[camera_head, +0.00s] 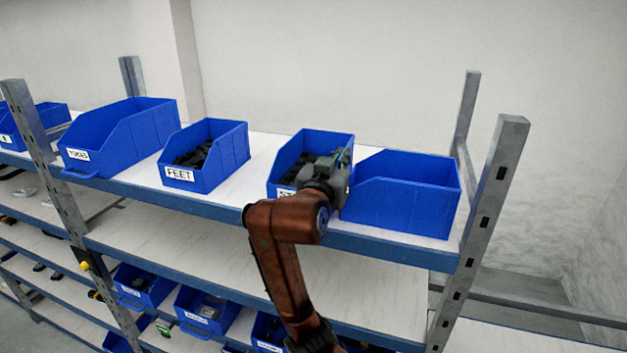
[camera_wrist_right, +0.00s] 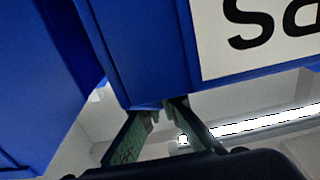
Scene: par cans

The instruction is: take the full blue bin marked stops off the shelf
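The blue bin (camera_head: 330,141) stands on the top shelf, second from the right, with dark parts inside. Its front label is mostly covered by my right arm in the head view. In the right wrist view its label (camera_wrist_right: 262,32) shows upside down, with the letters "PS" in view. My right gripper (camera_head: 335,165) is at the bin's front right corner. In the right wrist view its green fingertips (camera_wrist_right: 161,108) are close together at the bin's edge (camera_wrist_right: 145,98); whether they grip the wall is unclear. My left gripper is out of view.
An empty-looking blue bin (camera_head: 405,208) stands close on the right. A bin marked FEET (camera_head: 205,172) stands to the left with a gap of bare shelf (camera_head: 252,170). A larger bin (camera_head: 115,150) is farther left. A metal post (camera_head: 490,190) bounds the right end.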

